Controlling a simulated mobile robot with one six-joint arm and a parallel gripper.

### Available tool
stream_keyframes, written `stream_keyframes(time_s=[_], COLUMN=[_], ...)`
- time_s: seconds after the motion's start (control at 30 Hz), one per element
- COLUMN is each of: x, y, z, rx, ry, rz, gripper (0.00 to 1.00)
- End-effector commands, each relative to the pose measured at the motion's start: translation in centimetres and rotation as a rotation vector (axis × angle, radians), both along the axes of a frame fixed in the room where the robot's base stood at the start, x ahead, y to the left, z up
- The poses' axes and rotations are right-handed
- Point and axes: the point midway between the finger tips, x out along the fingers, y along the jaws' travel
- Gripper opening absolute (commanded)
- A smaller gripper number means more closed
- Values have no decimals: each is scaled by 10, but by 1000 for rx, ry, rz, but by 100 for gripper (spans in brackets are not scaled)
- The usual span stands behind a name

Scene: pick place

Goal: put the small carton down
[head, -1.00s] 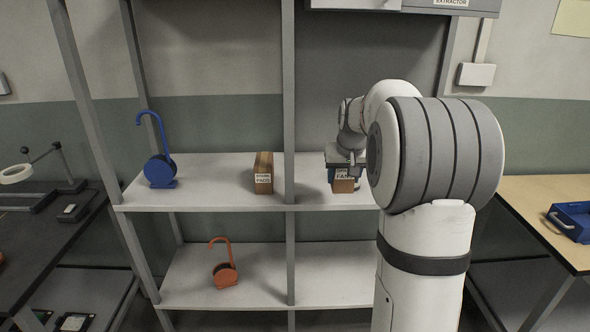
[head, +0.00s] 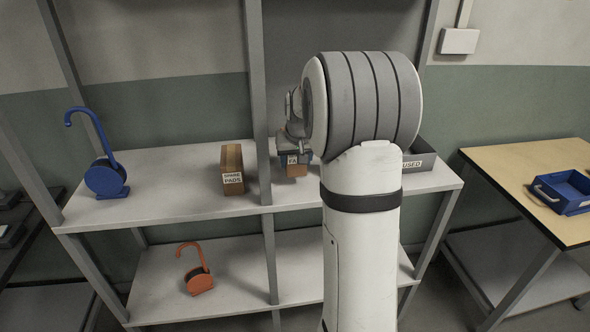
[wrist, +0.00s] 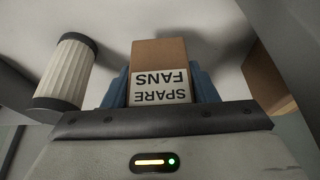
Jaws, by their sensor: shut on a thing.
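The small carton (wrist: 160,62) is brown cardboard with a white label reading "SPARE FANS", upside down in the wrist view. My gripper (wrist: 158,88) is shut on it, with blue fingers on both sides. In the head view the carton (head: 297,170) shows just right of the shelf's middle post, at the upper shelf board (head: 165,182). My arm hides part of that area. I cannot tell whether the carton touches the board.
A "SPARE PADS" carton (head: 232,168) stands left of the post. A blue hooked item (head: 105,180) stands further left; an orange one (head: 199,280) is below. A grey "USED" bin (head: 420,162) is at right. A white ribbed cylinder (wrist: 66,72) is near my gripper. A blue tray (head: 565,192) lies on the right table.

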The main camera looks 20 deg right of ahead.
Motion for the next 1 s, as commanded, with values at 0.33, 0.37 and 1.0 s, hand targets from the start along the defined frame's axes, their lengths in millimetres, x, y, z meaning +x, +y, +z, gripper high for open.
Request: stream_keyframes(time_s=[0.33, 0.37, 1.0], x=[-1, -1, -2], y=[-3, -4, -4], z=[-38, -38, -41], rx=[0, 0, 0], ry=[0, -1, 0], rz=[-6, -6, -8], gripper=[24, 24, 74])
